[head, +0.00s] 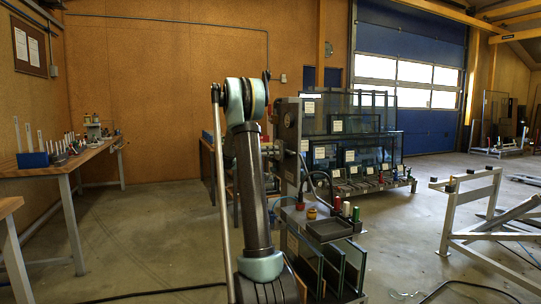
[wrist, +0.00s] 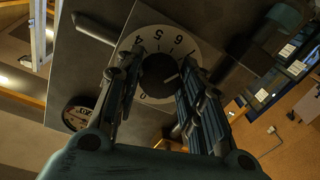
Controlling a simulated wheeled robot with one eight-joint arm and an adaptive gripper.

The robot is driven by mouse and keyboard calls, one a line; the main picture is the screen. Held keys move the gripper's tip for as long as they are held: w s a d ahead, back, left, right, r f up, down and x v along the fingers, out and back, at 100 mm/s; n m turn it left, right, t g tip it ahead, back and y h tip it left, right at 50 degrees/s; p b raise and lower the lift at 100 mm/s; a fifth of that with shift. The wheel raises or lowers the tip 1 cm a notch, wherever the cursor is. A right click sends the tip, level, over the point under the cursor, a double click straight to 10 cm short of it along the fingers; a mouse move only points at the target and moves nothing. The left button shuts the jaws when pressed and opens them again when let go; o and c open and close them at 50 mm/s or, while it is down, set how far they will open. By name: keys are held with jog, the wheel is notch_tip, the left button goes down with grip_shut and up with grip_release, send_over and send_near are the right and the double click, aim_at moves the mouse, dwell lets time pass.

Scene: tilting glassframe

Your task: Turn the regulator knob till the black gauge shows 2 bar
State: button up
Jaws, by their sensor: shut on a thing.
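The regulator knob (wrist: 158,72) is dark and round, in the middle of a pale ring scale (wrist: 187,41) with black numbers, in the wrist view. A short pale pointer mark shows on the knob's lower right. My gripper (wrist: 160,70) has its fingers on either side of the knob and is shut on it. A dark round face with pale marks, perhaps the black gauge (wrist: 80,113), lies lower left on the panel, partly behind the left finger. Its reading is too small to tell. In the head view my arm hides the gripper and knob.
The grey panel post (head: 289,150) stands just right of my arm. A workbench (head: 45,171) stands left and a metal frame (head: 460,215) right. Floor on the left is open.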

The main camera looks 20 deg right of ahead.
jog(key=shift+w, duration=0.1)
jog(key=shift+w+r+n+g, duration=0.1)
jog(key=shift+n+g, duration=0.25)
jog(key=shift+n, duration=4.3)
jog(key=shift+w+r+n+g, duration=0.1)
jog(key=shift+n+g, duration=0.3)
jog(key=shift+n, duration=4.3)
jog(key=shift+r+n+g, duration=0.1)
jog(key=shift+n+g, duration=0.25)
jog(key=shift+n, duration=4.3)
jog(key=o, duration=1.1)
jog(key=shift+c, duration=0.2)
